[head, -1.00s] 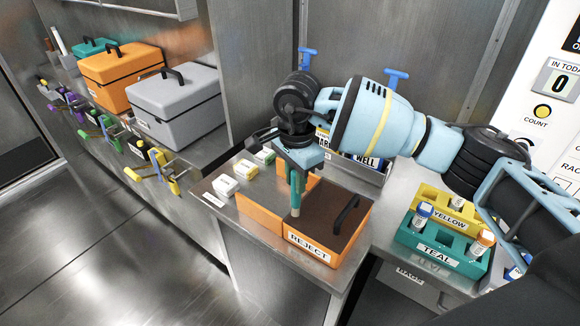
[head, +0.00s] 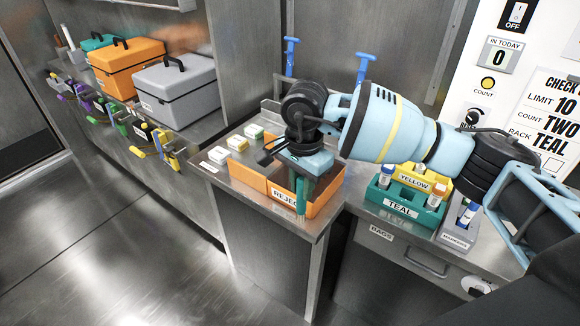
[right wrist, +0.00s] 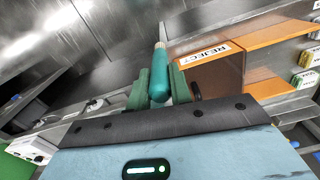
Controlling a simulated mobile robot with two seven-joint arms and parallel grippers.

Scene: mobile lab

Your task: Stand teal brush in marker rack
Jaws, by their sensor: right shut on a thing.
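My right gripper (head: 303,180) is shut on the teal brush (right wrist: 160,82), which hangs between its green fingers. In the right wrist view the brush's rounded teal end is nearest and a tan part shows beyond. In the head view the gripper and brush are in front of the orange REJECT bin (head: 328,194). A grey rack (head: 456,240) with a small label that looks like MARKERS stands at the right, right of the TEAL rack, holding a blue-marked marker. My forearm passes close above it. My left gripper is not in view.
The TEAL rack (head: 403,208) and YELLOW rack (head: 414,180) hold capped tubes. Small boxes (head: 236,143) sit left of the bin. Grey (head: 178,88) and orange (head: 128,65) cases stand on the far left counter, with coloured tools along its front.

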